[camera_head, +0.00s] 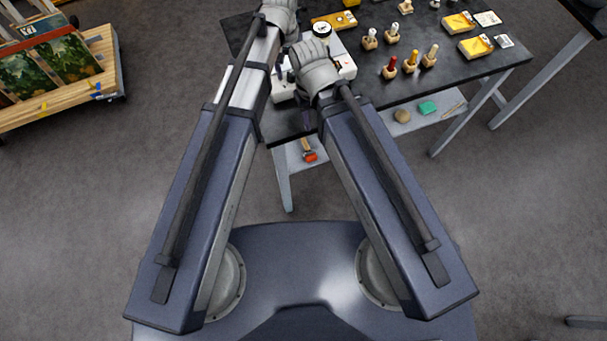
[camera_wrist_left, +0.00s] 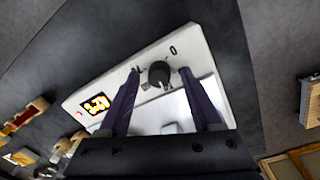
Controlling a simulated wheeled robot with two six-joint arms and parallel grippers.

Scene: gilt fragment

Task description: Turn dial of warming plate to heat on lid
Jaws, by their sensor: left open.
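The warming plate (camera_head: 345,68) is a white box on the dark table, partly hidden by my arms in the head view. My left gripper (camera_wrist_left: 160,72) is open, with one dark finger on each side of the dial. Gaps show between dial and fingers; I cannot tell the height difference.
The dark table (camera_head: 455,72) holds several wooden stands with coloured-handled tools and yellow boxes (camera_head: 475,46) to the right. A round white-faced item (camera_head: 322,29) stands behind the plate. A lower shelf (camera_head: 375,130) holds small items. A wooden cart (camera_head: 60,70) stands at far left.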

